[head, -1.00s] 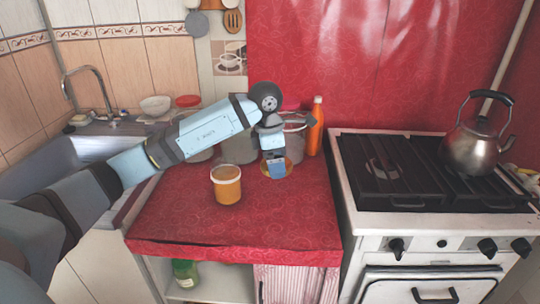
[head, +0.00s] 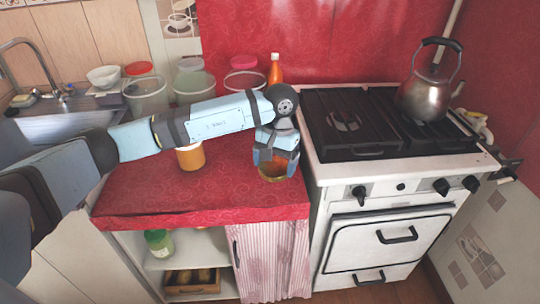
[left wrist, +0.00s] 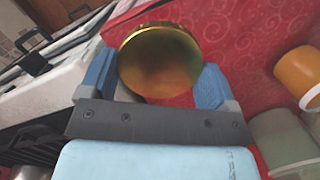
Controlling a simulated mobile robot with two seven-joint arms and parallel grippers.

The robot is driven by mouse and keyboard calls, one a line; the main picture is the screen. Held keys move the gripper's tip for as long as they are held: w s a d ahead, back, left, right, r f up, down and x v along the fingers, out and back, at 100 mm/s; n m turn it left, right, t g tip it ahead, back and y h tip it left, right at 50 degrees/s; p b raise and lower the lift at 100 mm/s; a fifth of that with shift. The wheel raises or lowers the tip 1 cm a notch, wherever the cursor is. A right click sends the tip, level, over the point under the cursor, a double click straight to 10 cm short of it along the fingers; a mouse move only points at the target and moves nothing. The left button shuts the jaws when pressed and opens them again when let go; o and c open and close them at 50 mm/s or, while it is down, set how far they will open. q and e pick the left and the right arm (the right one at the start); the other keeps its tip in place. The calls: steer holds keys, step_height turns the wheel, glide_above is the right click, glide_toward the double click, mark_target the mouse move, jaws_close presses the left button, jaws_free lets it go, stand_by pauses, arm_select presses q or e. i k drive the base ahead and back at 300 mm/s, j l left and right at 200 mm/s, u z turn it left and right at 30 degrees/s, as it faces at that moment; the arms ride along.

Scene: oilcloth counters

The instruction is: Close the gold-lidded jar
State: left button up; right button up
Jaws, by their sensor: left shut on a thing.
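The jar (head: 190,157), filled with something orange, stands upright on the red counter, partly hidden behind my left forearm. It also shows at the right edge of the left wrist view (left wrist: 300,75). The round gold lid (left wrist: 160,60) is apart from it, between my left gripper's blue fingers (left wrist: 160,82). In the head view my left gripper (head: 276,158) points down over the counter's right part, right of the jar, shut on the lid (head: 273,172). The gap between lid and counter is hard to judge. My right gripper is not in view.
Several clear canisters, one with a red lid (head: 139,68), and an orange bottle (head: 275,70) stand at the back. The stove (head: 385,125) with a kettle (head: 427,92) is to the right, the sink (head: 50,128) to the left. The front of the red counter (head: 200,204) is clear.

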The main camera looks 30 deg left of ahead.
mark_target(191, 158)
steer(key=k+j, duration=0.1)
steer(key=j, duration=0.3)
steer(key=k+j, duration=0.1)
steer(key=j, duration=0.25)
steer(key=k+j, duration=0.1)
steer(key=j, duration=0.3)
steer(key=k+j, duration=0.1)
steer(key=j, duration=0.3)
steer(key=k+j, duration=0.1)
steer(key=j, duration=0.3)
steer(key=k+j, duration=0.1)
steer(key=j, duration=0.25)
steer(key=k+j, duration=0.1)
steer(key=j, duration=0.3)
steer(key=z, duration=0.05)
